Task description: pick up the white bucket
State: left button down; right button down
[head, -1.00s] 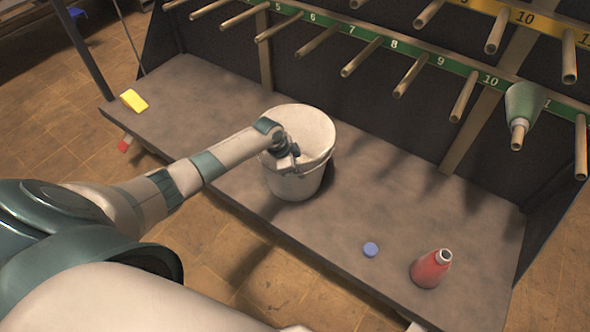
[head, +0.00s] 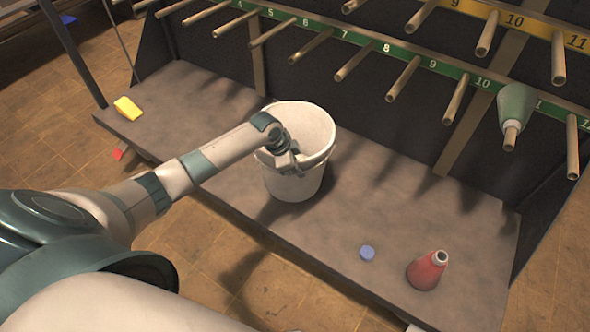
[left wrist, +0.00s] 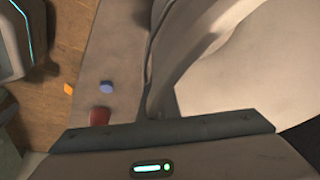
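The white bucket (head: 305,125) is upright over the grey bench (head: 385,225) and appears slightly raised from it. Its handle hangs around the near side. My left gripper (head: 287,160) is at the bucket's near upper side and appears shut on it; the fingertips are hidden, so whether they hold rim or handle is unclear. In the left wrist view the bucket's pale wall (left wrist: 245,70) fills the right side, close to the gripper. My right gripper is not in view.
A red bottle (head: 427,270) and a blue cap (head: 367,253) are on the bench at right. A yellow object (head: 127,108) lies at its left end. Numbered racks with wooden pegs (head: 405,78) rise behind, one carrying a green bottle (head: 516,105). The bench's right middle is clear.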

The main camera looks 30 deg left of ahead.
pick_arm(q)
jog(key=s+d+r, duration=0.2)
jog(key=d+r, duration=0.4)
jog(key=d, duration=0.3)
jog(key=shift+s+d, duration=0.2)
jog(key=shift+s, duration=0.2)
jog(key=shift+r, duration=0.15)
